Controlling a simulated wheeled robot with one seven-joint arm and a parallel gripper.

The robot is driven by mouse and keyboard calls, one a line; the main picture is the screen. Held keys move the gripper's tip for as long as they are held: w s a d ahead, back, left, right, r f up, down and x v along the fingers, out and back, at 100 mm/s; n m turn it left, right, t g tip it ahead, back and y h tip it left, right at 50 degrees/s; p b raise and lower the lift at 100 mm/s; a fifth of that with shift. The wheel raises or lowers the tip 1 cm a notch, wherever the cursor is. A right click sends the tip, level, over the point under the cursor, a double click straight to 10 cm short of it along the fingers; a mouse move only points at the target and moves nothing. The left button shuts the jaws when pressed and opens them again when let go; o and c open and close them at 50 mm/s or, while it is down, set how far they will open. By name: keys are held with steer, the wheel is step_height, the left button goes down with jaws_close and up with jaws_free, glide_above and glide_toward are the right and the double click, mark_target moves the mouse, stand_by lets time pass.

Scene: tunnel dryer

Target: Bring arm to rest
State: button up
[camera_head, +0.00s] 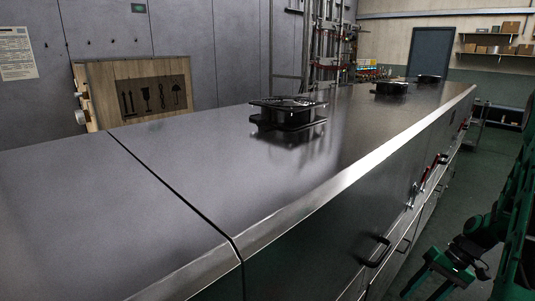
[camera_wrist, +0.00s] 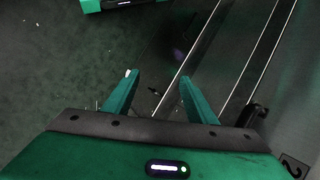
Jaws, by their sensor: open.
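My gripper (camera_head: 432,283) hangs at the lower right of the head view, beside the front face of the long metal dryer (camera_head: 190,165). It looks apart from the dryer. In the wrist view, the two green fingers of my gripper (camera_wrist: 158,78) are spread, with nothing between them. Below them are the dark floor (camera_wrist: 60,70) and, to the right, long bright edges that look like the dryer's side. My green arm fills the right edge of the head view.
Black raised units (camera_head: 288,112) stand on the dryer's top. A black handle (camera_head: 376,251) and red-handled latches (camera_head: 431,170) stick out from its front. A wooden crate (camera_head: 135,92) stands behind it. Green floor (camera_head: 462,165) is open on the right, towards a grey door (camera_head: 430,52).

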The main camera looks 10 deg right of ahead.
steer(key=s+a+r+h, duration=0.2)
steer(key=s+a+r, duration=0.15)
steer(key=r, duration=0.45)
steer(key=s+a+r+h, duration=0.2)
steer(key=s+r, duration=0.2)
steer(key=r, duration=0.4)
steer(key=s+a+r+m+h, duration=0.1)
steer(key=s+a+r, duration=0.1)
steer(key=s, duration=0.3)
steer(key=s+a+r+m+h, duration=0.1)
steer(key=s+r, duration=0.3)
steer(key=s, duration=0.1)
steer(key=shift+s+a, duration=0.2)
steer(key=shift+a, duration=0.15)
steer(key=shift+w+f, duration=0.3)
steer(key=shift+w, duration=0.3)
